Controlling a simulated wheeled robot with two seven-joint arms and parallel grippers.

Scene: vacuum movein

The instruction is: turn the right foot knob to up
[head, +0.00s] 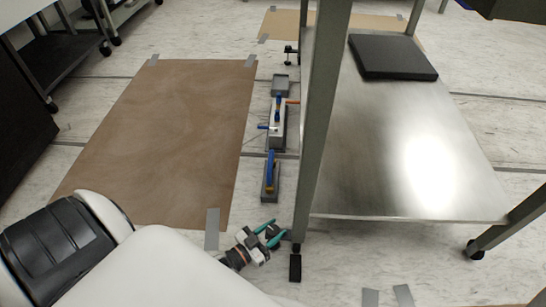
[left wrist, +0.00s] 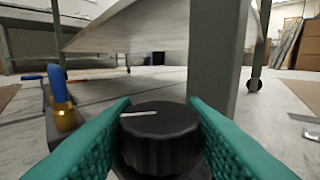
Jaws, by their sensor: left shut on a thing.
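In the left wrist view a black ribbed round knob (left wrist: 160,142) stands at the foot of a grey table leg (left wrist: 214,55). A white line on its top points left. My left gripper (left wrist: 160,125) has its teal fingers on either side of the knob, shut on it. In the head view my left gripper (head: 272,235) is low at the base of the near table leg (head: 318,120); the knob is mostly hidden there by the fingers. My right gripper is not in view.
A metal lower shelf (head: 400,150) of the table carries a flat black slab (head: 392,56). Grey blocks with blue and orange handles (head: 277,120) stand on the floor left of the leg. A brown sheet (head: 165,130) is taped to the floor.

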